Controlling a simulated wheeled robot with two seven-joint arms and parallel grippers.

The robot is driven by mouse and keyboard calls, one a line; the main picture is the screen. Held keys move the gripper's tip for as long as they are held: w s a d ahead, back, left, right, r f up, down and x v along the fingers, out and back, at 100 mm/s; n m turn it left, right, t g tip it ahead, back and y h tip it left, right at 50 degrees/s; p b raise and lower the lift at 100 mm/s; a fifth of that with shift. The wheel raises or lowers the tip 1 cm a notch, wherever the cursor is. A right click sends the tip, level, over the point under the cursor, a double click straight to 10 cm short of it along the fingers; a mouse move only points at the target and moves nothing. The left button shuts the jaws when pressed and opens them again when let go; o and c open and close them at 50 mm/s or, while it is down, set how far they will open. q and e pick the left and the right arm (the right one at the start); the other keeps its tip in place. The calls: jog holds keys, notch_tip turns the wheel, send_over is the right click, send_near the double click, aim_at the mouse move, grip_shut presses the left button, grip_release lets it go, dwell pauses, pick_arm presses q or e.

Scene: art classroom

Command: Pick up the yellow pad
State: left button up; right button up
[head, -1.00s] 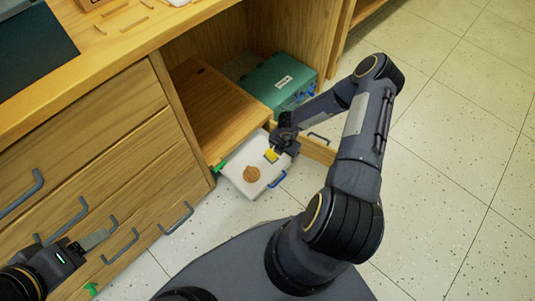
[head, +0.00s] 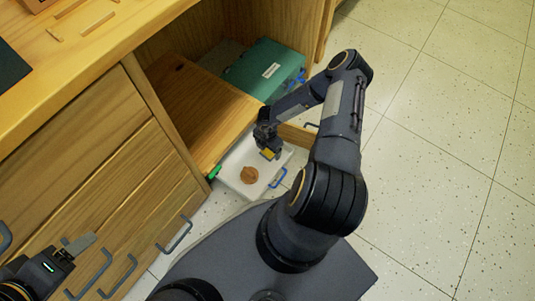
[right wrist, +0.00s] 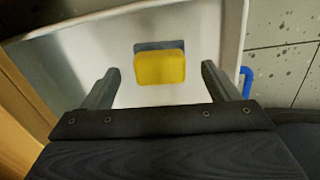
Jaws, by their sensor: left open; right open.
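The yellow pad (right wrist: 160,68) has a grey layer along its far edge and lies on the white surface of a shallow white tray or case (right wrist: 200,28). In the head view the yellow pad (head: 268,154) is partly covered by my right gripper (head: 267,146). In the right wrist view my right gripper (right wrist: 158,85) is open, with its two fingers apart on either side of the pad's near side. The pad is centred between them and not gripped. My left gripper (head: 80,245) is open and empty beside the drawers at lower left.
A round brown thing (head: 249,175) lies in the white tray (head: 235,160), left of the pad. The tray has a blue handle (head: 278,178) and a green clip. A teal case (head: 262,70) stands behind, inside the wooden cabinet. The floor at right is clear.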

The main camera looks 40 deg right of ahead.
notch_tip(320, 180, down, 2)
jog(key=shift+f+b, duration=0.25)
jog(key=shift+b, duration=0.1)
jog(key=shift+r, duration=0.1)
jog(key=c, duration=1.1)
